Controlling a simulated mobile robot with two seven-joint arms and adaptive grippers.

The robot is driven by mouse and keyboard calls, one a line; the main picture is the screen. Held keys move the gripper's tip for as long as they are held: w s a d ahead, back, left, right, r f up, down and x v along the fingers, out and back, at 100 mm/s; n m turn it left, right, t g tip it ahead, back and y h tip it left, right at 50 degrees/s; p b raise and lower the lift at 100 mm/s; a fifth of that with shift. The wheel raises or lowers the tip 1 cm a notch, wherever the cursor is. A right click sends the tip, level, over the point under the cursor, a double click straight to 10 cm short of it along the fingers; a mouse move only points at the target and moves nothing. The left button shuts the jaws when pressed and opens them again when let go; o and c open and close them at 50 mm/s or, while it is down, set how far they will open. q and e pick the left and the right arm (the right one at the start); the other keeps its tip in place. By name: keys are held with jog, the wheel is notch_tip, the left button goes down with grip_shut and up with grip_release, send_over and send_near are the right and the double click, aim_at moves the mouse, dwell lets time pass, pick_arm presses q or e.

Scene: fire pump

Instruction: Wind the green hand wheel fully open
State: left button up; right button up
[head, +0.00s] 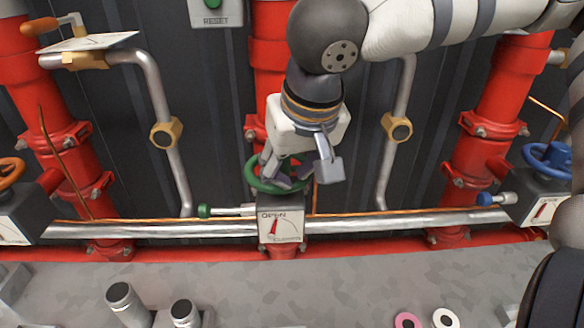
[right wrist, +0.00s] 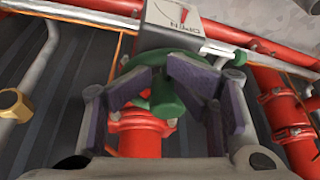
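The green hand wheel (head: 252,178) sits on the middle valve, behind the dial box (head: 281,222). In the right wrist view, the two purple-padded fingers of my right gripper (right wrist: 158,88) stand apart on either side of the wheel's green hub (right wrist: 166,98). I cannot tell whether they touch the wheel. My left gripper is not in view.
An orange wheel (head: 10,170) is at the left and a blue wheel (head: 548,158) at the right. A silver pipe (head: 150,231) runs across, with a green-tipped lever (head: 205,211) close beside the gripper. Red vertical pipes (head: 500,88) flank it. A grey ledge (head: 270,275) lies in front.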

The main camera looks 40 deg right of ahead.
jog(key=shift+s+d+f, duration=0.15)
jog(key=shift+s+f, duration=0.1)
jog(key=shift+f, duration=0.15)
jog(key=r, duration=0.7)
jog(key=shift+w+r, duration=0.2)
jog(key=shift+r, duration=0.15)
